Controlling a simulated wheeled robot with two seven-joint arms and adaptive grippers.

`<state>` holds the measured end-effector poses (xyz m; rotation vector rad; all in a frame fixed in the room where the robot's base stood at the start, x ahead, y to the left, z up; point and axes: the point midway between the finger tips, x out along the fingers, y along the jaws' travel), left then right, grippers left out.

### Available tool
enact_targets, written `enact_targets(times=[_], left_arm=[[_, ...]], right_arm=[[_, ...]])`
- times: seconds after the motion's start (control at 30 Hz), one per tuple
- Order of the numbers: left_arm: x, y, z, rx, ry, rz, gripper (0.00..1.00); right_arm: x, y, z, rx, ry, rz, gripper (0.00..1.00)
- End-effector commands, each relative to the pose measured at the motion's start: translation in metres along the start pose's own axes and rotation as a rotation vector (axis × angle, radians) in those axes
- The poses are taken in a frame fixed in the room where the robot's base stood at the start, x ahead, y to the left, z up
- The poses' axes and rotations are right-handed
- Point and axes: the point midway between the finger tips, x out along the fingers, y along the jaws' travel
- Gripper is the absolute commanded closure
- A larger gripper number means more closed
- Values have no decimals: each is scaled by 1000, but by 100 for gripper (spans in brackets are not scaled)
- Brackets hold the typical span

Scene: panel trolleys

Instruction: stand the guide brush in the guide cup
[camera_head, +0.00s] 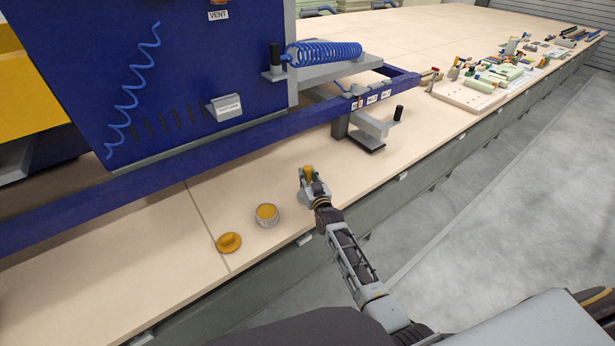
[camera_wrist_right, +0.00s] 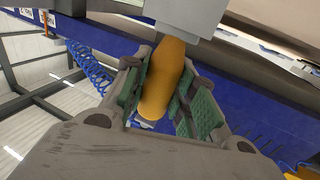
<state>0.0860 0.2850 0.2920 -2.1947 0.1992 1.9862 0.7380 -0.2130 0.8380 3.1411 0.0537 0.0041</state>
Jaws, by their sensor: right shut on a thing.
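My right gripper (camera_head: 313,183) is shut on the guide brush, whose orange handle (camera_head: 309,173) shows between the fingers above the table. In the right wrist view the orange handle (camera_wrist_right: 163,80) lies tilted between the green finger pads, with a grey block-like part (camera_wrist_right: 185,14) at its upper end. A small round cup (camera_head: 266,215), grey outside with orange inside, stands on the table left of my right gripper, apart from it. It looks like the guide cup. My left gripper is not in view.
An orange lid-like disc (camera_head: 229,243) lies left of the cup near the table edge. A blue panel trolley (camera_head: 190,75) with a rail (camera_head: 250,128) stands behind. A grey bracket (camera_head: 372,128) sits right of it. Several small items crowd a board (camera_head: 465,97) further right.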

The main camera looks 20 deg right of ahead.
Motion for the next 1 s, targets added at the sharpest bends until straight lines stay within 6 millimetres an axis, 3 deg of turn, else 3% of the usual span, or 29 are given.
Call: enact_targets(times=[0.67,0.7,0.9,1.0], left_arm=[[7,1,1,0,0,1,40],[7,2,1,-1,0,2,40],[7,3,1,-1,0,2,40],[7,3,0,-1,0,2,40]], right_arm=[[0,0,10,0,1,0,97],[0,0,10,0,1,0,72],[0,0,10,0,1,0,48],[0,0,10,0,1,0,48]])
